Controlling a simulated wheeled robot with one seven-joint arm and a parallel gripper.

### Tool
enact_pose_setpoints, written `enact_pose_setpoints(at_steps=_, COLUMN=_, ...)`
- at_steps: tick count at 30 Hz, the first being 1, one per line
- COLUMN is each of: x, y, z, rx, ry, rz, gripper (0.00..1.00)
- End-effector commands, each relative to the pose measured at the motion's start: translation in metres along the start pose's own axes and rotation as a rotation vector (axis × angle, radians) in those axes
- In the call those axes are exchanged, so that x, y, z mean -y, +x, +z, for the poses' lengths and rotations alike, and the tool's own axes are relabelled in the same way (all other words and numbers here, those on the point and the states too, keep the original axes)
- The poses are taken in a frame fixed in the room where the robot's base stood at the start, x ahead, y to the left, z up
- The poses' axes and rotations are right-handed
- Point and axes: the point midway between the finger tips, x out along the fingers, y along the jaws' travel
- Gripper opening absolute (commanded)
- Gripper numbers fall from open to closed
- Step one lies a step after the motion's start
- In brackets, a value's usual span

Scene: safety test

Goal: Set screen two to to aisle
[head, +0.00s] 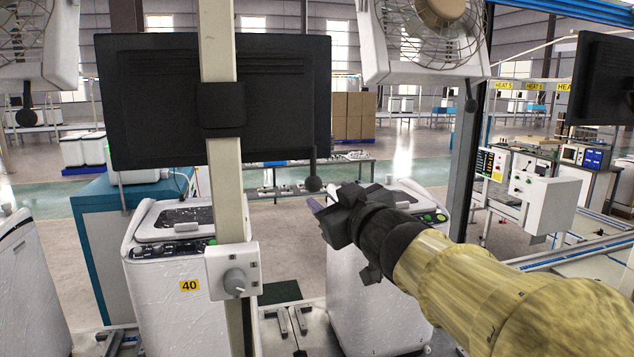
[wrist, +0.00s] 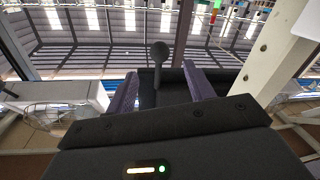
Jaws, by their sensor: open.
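A black screen (head: 285,75) shows its back on a pale post at the left of the head view. A thin black lever with a ball end (head: 313,184) hangs from its lower right edge. My gripper (head: 317,208) is close below and beside this ball. In the wrist view, my gripper (wrist: 161,88) has its two purple-grey fingers apart, and the ball lever (wrist: 160,52) shows between them, beyond the fingertips. Nothing is visibly held. A second black screen (head: 602,80) is at the far right. No aisle label shows on either screen.
The pale post (head: 222,180) carries a white box with a grey knob (head: 235,282). White machines (head: 170,265) stand below. A white fan (head: 425,40) hangs above my arm. A dark upright post (head: 468,150) stands behind my arm.

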Motion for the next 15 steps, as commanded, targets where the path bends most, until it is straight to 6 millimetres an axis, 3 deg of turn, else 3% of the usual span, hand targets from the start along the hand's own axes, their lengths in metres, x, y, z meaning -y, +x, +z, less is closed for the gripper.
enact_pose_setpoints(at_steps=15, x=0.001, y=0.076, z=0.001, rx=-0.002, ry=0.003, rz=-0.002, gripper=0.53)
